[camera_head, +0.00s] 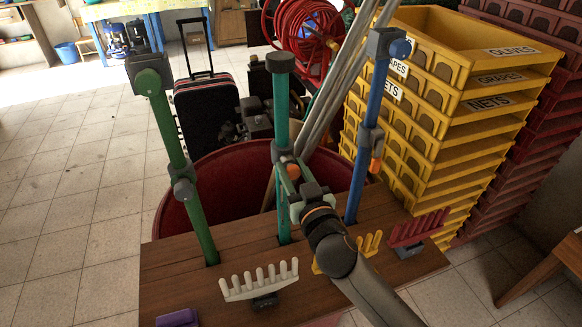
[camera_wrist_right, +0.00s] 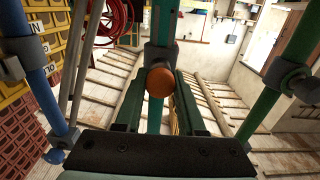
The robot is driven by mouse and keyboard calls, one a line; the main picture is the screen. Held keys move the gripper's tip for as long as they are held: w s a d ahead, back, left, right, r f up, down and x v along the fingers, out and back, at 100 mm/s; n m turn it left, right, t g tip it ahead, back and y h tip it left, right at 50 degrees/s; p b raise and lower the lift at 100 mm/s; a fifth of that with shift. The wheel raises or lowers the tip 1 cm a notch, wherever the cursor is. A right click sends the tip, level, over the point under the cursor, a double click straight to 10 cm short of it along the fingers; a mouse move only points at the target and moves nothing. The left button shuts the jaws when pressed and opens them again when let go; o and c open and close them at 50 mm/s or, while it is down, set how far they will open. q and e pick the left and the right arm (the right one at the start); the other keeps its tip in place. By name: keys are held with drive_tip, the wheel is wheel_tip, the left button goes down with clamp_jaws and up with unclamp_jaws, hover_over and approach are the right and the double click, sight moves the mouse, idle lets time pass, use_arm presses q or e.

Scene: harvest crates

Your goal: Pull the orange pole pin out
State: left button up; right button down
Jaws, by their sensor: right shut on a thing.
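Three upright poles stand in a brown wooden board: a green one (camera_head: 172,150), a teal one (camera_head: 282,110) in the middle and a blue one (camera_head: 367,110). Each carries a grey collar. My right gripper (camera_head: 286,174) is at the teal pole's collar. In the right wrist view, the orange pin's round knob (camera_wrist_right: 160,81) sits between my two dark green fingers, in front of that pole and collar. The gripper is shut on it. The pin's shaft is hidden. My left gripper is not in view.
Yellow stacked crates (camera_head: 455,130) stand close on the right, dark red ones (camera_head: 540,135) beyond. A large red tub (camera_head: 220,190) is behind the board (camera_head: 190,280). White (camera_head: 255,285), yellow and red pronged pieces sit on the board. Open tiled floor lies left.

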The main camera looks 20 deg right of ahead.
drive_tip(key=shift+s, duration=0.8)
drive_tip(key=shift+c, duration=2.1)
unclamp_jaws()
